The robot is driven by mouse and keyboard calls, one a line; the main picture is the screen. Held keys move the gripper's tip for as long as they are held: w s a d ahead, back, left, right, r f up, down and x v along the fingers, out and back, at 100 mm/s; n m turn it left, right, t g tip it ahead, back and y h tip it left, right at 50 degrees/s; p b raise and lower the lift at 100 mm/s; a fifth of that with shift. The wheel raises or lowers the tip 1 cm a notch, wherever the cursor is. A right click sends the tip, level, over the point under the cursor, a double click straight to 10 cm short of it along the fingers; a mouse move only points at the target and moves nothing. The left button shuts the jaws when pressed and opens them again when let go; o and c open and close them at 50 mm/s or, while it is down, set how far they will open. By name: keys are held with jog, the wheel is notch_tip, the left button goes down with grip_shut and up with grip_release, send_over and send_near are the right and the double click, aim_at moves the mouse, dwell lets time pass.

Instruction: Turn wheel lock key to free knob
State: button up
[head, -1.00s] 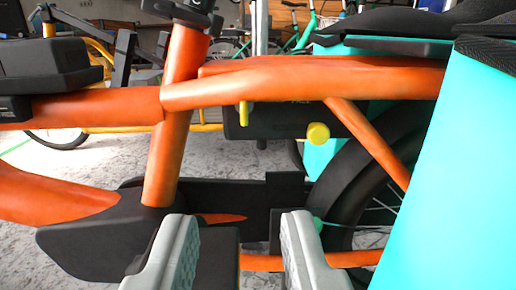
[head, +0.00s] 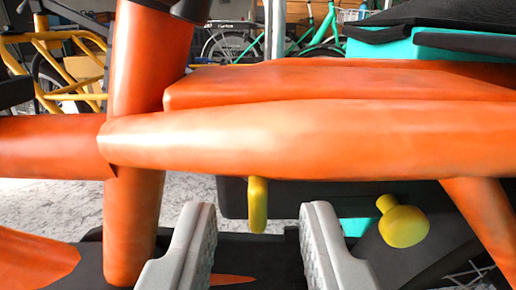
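The wheel lock key (head: 258,205) is a small yellow upright tab below the orange frame tube, in front of a dark lock housing (head: 234,197). The yellow round knob (head: 403,226) sticks out to the right of the key, on a short stem. My gripper (head: 257,215) is open, with its two grey fingers apart at the bottom of the view. In the picture the key shows between the fingertips. I cannot tell whether the fingers are level with it in depth; no contact shows. The knob is to the right, outside the fingers.
Thick orange frame tubes (head: 300,140) cross just above the fingertips. An orange seat tube (head: 140,150) stands to the left. A wheel is partly hidden at the lower right. Other bikes stand behind.

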aim_at(258, 180)
jog(key=shift+w, duration=1.4)
grip_shut()
